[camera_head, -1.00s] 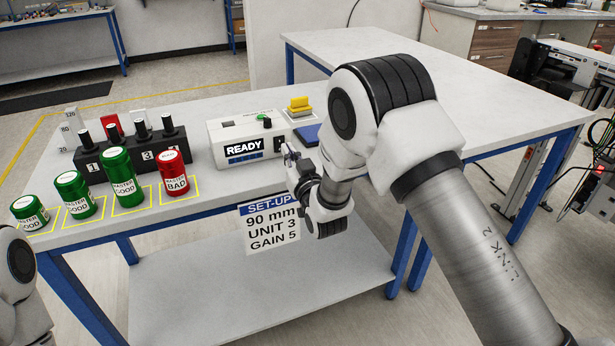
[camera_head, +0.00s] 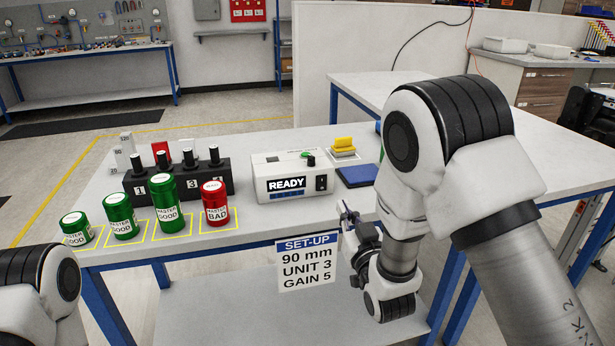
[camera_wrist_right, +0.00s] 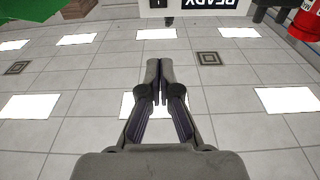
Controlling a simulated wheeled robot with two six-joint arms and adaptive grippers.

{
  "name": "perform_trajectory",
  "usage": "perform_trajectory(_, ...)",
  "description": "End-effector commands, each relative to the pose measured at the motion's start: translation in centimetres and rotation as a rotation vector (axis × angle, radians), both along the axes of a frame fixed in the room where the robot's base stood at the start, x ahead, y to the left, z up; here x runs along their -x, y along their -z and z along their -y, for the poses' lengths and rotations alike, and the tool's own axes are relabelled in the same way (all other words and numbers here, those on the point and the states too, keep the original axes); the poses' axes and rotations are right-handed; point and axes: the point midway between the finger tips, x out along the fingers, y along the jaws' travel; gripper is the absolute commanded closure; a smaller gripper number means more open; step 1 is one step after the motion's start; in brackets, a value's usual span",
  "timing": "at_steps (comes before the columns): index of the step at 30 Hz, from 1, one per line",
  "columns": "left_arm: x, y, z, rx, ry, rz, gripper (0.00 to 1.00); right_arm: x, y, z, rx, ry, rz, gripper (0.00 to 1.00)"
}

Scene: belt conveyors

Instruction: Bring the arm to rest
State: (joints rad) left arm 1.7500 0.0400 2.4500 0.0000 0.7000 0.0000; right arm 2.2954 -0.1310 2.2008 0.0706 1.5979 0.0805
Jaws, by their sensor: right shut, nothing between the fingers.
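My right arm comes in from the right in the head view, and its gripper (camera_head: 347,214) is at the front edge of the table (camera_head: 330,205), beside the set-up sign (camera_head: 307,262). In the right wrist view the two fingers of the right gripper (camera_wrist_right: 160,65) are together with nothing between them. Part of my left arm shows at the lower left of the head view; its gripper is out of the picture.
A box reading READY (camera_head: 292,178) stands behind the right gripper. Green cans (camera_head: 167,205) and a red can (camera_head: 215,204) stand in yellow squares at the front left. A black block (camera_head: 200,180) is behind them. A blue pad (camera_head: 357,176) lies right of the box.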

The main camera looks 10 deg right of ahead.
Motion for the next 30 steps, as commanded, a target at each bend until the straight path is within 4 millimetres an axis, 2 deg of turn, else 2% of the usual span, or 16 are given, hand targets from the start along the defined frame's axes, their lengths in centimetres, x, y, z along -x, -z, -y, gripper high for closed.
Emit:
perform_trajectory(2,0.0,-0.6,0.0,0.000,0.000,0.000,0.60,0.2,0.9,0.1,-0.001,0.001,-0.026,1.00)
perform_trajectory(4,0.0,-1.7,0.0,0.000,0.000,0.000,0.60,0.7,3.1,0.6,-0.009,0.012,-0.086,1.00)
perform_trajectory(5,0.0,-2.3,0.0,0.000,0.000,0.000,0.60,1.2,4.5,0.9,-0.014,0.019,-0.127,1.00)
perform_trajectory(8,0.0,-4.2,0.0,0.000,0.000,0.000,0.60,4.6,11.0,2.4,-0.030,0.048,-0.328,1.00)
perform_trajectory(9,0.0,-4.9,0.0,0.000,0.000,0.000,0.60,6.7,14.1,2.9,-0.034,0.060,-0.440,1.00)
perform_trajectory(11,0.0,-5.7,0.0,0.000,0.000,0.000,0.60,10.3,18.3,3.6,-0.038,0.077,-0.614,1.00)
perform_trajectory(12,0.0,-6.2,0.0,0.000,0.000,0.000,0.60,12.9,20.9,4.0,-0.040,0.087,-0.734,1.00)
perform_trajectory(14,0.0,-6.8,0.0,0.000,0.000,0.000,0.60,17.4,24.2,4.4,-0.040,0.096,-0.916,1.00)
perform_trajectory(15,0.0,-7.2,0.0,0.000,0.000,0.000,0.60,20.6,26.0,4.5,-0.040,0.098,-1.039,1.00)
perform_trajectory(16,0.0,-7.4,0.0,0.000,0.000,0.000,0.60,23.0,27.1,4.6,-0.038,0.100,-1.130,1.00)
perform_trajectory(18,0.0,-7.6,0.0,0.000,0.000,0.000,0.60,28.2,28.9,4.6,-0.038,0.098,-1.326,1.00)
perform_trajectory(21,0.0,-7.3,0.0,0.000,0.000,0.000,0.60,33.7,29.8,4.3,-0.025,0.076,-1.553,1.00)
perform_trajectory(22,0.0,-7.3,0.0,0.000,0.000,0.000,0.60,34.9,29.9,4.2,-0.021,0.068,-1.602,1.00)
perform_trajectory(25,0.0,-7.2,0.0,0.000,0.000,0.000,0.60,36.7,29.9,4.1,-0.011,0.054,-1.691,1.00)
perform_trajectory(30,0.0,-7.2,0.0,0.000,0.000,0.000,0.60,36.8,29.9,4.1,-0.007,0.051,-1.698,1.00)
